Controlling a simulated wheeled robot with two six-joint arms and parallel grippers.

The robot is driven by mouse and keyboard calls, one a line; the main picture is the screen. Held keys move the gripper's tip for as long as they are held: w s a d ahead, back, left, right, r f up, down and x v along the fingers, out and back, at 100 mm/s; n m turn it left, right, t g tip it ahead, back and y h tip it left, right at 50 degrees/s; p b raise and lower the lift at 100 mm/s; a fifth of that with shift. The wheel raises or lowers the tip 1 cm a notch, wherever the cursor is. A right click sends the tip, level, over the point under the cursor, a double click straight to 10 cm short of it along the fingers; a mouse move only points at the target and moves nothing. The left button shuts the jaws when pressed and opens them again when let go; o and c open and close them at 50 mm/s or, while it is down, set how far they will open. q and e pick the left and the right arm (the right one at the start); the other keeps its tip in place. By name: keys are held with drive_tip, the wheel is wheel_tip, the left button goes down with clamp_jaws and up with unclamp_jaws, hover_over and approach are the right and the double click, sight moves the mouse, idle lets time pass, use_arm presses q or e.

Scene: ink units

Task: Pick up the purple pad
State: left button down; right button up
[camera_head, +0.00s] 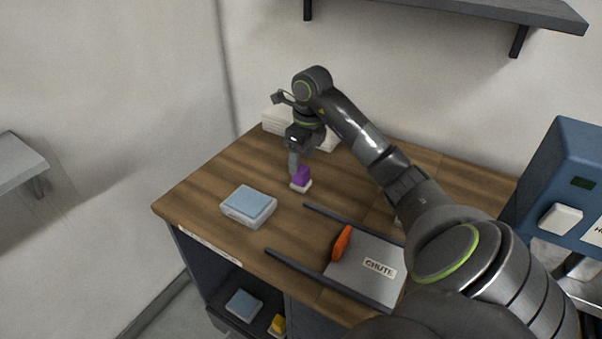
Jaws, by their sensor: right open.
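The purple pad (301,175) is a small block with a white base, upright on the wooden table top (215,184). My right arm comes in from the right and reaches over the table. My right gripper (295,164) points down, open, just behind and slightly left of the purple pad. I cannot tell whether its fingers touch the pad. My left gripper is not in view.
A light blue box (249,206) stands left of the pad. A grey chute plate (352,280) with dark rails and an orange piece (341,243) lies at front right. White stacked items (274,121) are behind the gripper. A blue machine (565,190) stands at right.

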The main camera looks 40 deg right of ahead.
sight(301, 168)
drive_tip(key=shift+w+d+f+b, duration=0.1)
drive_tip(key=shift+w+f+b, duration=0.05)
drive_tip(key=shift+f+b, duration=0.65)
drive_tip(key=shift+w+d+f+b, duration=0.1)
drive_tip(key=shift+d+f+b, duration=0.05)
drive_tip(key=shift+f+b, duration=0.6)
drive_tip(key=shift+w+d+f+b, duration=0.1)
drive_tip(key=shift+w+f+b, duration=0.05)
drive_tip(key=shift+f+b, duration=0.65)
drive_tip(key=shift+w+a+f+p, duration=0.15)
drive_tip(key=shift+f+p, duration=0.25)
drive_tip(key=shift+f, duration=0.4)
drive_tip(key=c, duration=1.3)
drive_tip(key=shift+o, duration=0.3)
drive_tip(key=shift+r, duration=0.5)
wheel_tip(301, 168, up, 9)
drive_tip(key=p, duration=0.8)
drive_tip(key=shift+r, duration=0.1)
drive_tip(key=o, duration=0.5)
drive_tip(key=shift+c, duration=1.1)
